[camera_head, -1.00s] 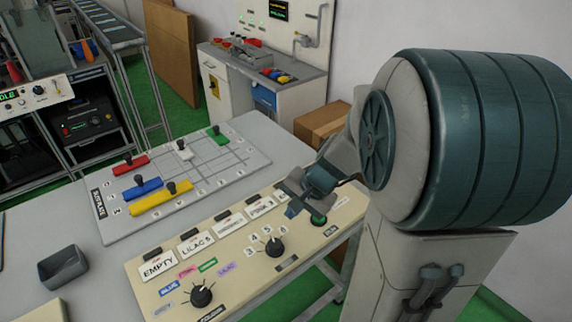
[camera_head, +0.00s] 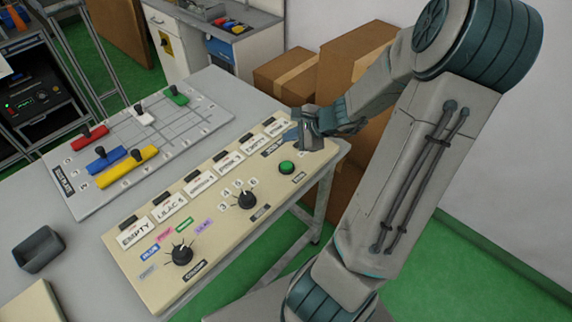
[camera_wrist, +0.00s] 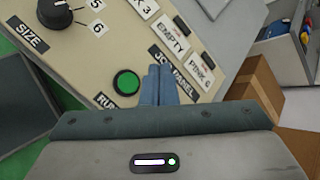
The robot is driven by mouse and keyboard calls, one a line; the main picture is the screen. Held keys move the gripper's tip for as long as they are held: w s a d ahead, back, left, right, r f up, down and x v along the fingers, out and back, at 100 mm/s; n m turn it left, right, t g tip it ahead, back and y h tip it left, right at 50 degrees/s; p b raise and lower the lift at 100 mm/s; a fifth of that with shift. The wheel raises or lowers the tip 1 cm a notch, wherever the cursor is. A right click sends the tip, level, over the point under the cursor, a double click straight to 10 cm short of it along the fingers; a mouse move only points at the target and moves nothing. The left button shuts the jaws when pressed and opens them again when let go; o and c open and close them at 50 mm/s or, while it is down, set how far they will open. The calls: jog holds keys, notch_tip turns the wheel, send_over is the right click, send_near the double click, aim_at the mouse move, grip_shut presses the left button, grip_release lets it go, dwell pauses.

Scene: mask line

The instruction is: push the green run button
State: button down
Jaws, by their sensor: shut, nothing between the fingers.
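The green run button (camera_head: 286,167) is a round green cap in a dark ring near the right end of the beige job panel (camera_head: 215,240). It also shows in the wrist view (camera_wrist: 127,82), just left of my fingertips, above a partly hidden "RU…" label. My gripper (camera_head: 292,137) is shut and empty, above the panel's right end and beyond the button in the head view.
The size knob (camera_head: 246,200) and colour knob (camera_head: 182,254) stand left of the button. A row of label cards runs along the panel's back edge. The base plate (camera_head: 215,150) with coloured handled pieces lies behind. Cardboard boxes (camera_head: 345,60) stand beyond the table.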

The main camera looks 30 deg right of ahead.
jog(key=shift+f, duration=0.15)
jog(key=b, duration=0.7)
send_over(290, 166)
notch_tip(290, 166, down, 8)
jog(key=shift+r, duration=0.2)
jog(key=shift+f+b, duration=0.4)
jog(key=shift+f, duration=0.1)
jog(key=shift+f, duration=0.15)
dwell(1.0)
jog(key=shift+f+b, duration=0.25)
jog(key=shift+b, duration=0.3)
jog(key=shift+f+b, duration=0.5)
jog(key=shift+b, duration=0.1)
dwell(0.4)
dwell(0.3)
jog(key=shift+r+p, duration=0.7)
jog(key=shift+r, duration=0.2)
jog(key=shift+r, duration=0.15)
